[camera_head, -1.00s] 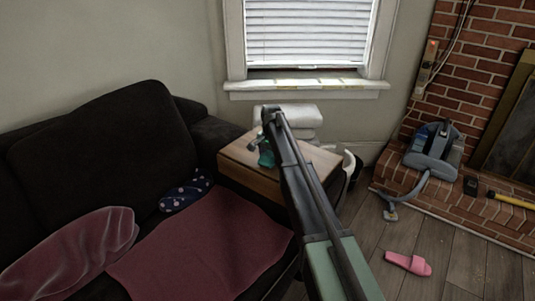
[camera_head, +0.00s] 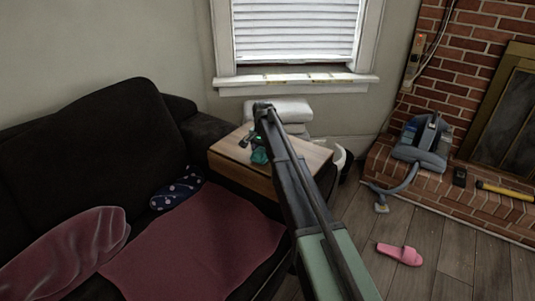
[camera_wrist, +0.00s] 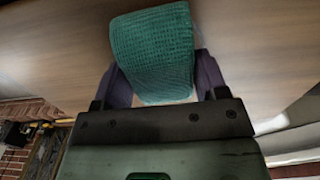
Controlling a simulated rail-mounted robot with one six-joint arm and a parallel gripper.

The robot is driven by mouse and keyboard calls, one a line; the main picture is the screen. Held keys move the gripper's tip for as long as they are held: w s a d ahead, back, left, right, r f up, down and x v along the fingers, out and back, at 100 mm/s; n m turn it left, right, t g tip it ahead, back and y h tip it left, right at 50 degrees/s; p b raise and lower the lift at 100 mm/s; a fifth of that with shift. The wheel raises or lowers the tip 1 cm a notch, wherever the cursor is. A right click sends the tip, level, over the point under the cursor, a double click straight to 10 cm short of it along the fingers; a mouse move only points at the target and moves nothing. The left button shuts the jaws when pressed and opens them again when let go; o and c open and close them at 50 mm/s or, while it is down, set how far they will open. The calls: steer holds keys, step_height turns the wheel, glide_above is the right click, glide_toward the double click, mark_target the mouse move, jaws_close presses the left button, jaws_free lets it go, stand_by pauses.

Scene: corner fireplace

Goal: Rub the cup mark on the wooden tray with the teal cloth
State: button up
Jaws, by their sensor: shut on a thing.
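The wooden tray (camera_head: 312,153) lies over the sofa's right arm below the window; its pale wood top also fills much of the wrist view (camera_wrist: 250,45). My gripper (camera_head: 256,142) is over the left part of the tray. It is shut on the teal cloth (camera_head: 259,156), which hangs low at the tray's surface; I cannot tell whether it touches. In the wrist view the folded, ribbed cloth (camera_wrist: 152,50) sits between the dark fingers of my gripper (camera_wrist: 162,78). I cannot make out the cup mark; the cloth and my arm hide part of the top.
Folded white cloths (camera_head: 280,111) stand behind the tray. The dark sofa (camera_head: 90,150) with a red blanket (camera_head: 195,245) and blue patterned item (camera_head: 177,193) is left. A vacuum (camera_head: 424,143) sits on the brick hearth; a pink slipper (camera_head: 400,253) lies on the floor.

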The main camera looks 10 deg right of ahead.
steer(key=shift+w+a, duration=1.3)
steer(key=shift+w, duration=0.15)
steer(key=shift+s+d, duration=1.4)
steer(key=shift+s, duration=0.15)
steer(key=shift+s+d, duration=1.35)
steer(key=shift+s, duration=0.15)
steer(key=shift+w+a, duration=1.3)
steer(key=shift+w, duration=0.2)
steer(key=shift+w+a, duration=1.25)
steer(key=shift+w, duration=0.25)
step_height(320, 180, up, 3)
steer(key=p, duration=0.3)
steer(key=shift+a+r, duration=0.1)
steer(key=shift+a, duration=0.05)
step_height(320, 180, up, 4)
steer(key=p, duration=0.4)
steer(key=shift+r, duration=0.15)
step_height(320, 180, down, 6)
steer(key=b, duration=0.5)
steer(key=shift+b, duration=0.35)
steer(key=shift+f+b, duration=1)
steer(key=shift+f, duration=0.1)
